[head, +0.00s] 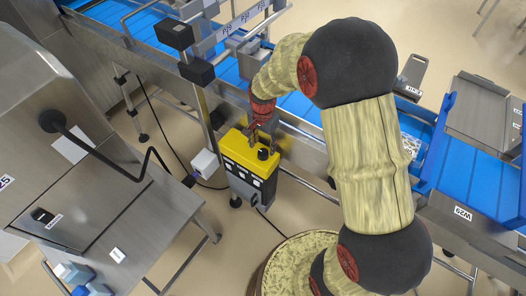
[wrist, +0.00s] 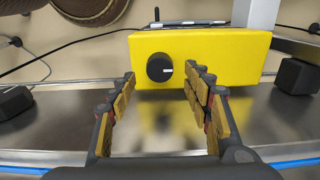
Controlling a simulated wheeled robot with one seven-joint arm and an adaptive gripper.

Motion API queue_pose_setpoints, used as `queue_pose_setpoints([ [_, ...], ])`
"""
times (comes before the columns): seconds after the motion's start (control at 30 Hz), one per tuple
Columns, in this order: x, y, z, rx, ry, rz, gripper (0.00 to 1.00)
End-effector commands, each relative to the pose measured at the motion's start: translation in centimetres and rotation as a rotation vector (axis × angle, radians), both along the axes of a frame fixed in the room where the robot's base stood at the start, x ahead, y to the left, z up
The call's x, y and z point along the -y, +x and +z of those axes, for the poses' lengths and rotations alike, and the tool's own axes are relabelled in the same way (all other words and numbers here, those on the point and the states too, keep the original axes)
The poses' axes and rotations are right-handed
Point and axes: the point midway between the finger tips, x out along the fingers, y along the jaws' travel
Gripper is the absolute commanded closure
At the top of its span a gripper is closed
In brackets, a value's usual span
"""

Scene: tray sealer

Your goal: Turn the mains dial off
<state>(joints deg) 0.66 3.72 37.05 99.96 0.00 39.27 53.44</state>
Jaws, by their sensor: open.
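The mains dial is a black round knob (wrist: 159,68) with a white mark pointing right, on the yellow face of a control box (wrist: 225,58). In the head view the dial (head: 263,154) sits on the yellow top (head: 238,150) of a grey box beside the conveyor. My gripper (wrist: 164,78) is open, with its fingers pointing at the yellow face and the dial between them in the picture. The dial appears a little beyond the fingertips; I cannot tell the exact gap. In the head view my gripper (head: 262,132) is close to the yellow box, its fingers partly hidden.
A blue conveyor (head: 300,105) with a steel frame runs behind the box. A steel machine (head: 75,150) stands at the left, with a white box (head: 205,163) near the control box. Black blocks (wrist: 298,76) flank the yellow box in the wrist view. Cables cross the floor.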

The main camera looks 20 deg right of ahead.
Motion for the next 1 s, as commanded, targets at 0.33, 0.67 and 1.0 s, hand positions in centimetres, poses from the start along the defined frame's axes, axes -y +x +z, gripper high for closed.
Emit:
queue_pose_setpoints([
  [0.33,0.0,0.0,-4.0,0.0,0.0,0.001,0.5],
  [0.67,0.0,0.0,-4.1,0.001,0.001,0.002,0.51],
  [1.0,0.0,0.0,-4.1,0.0,0.0,0.002,0.7],
])
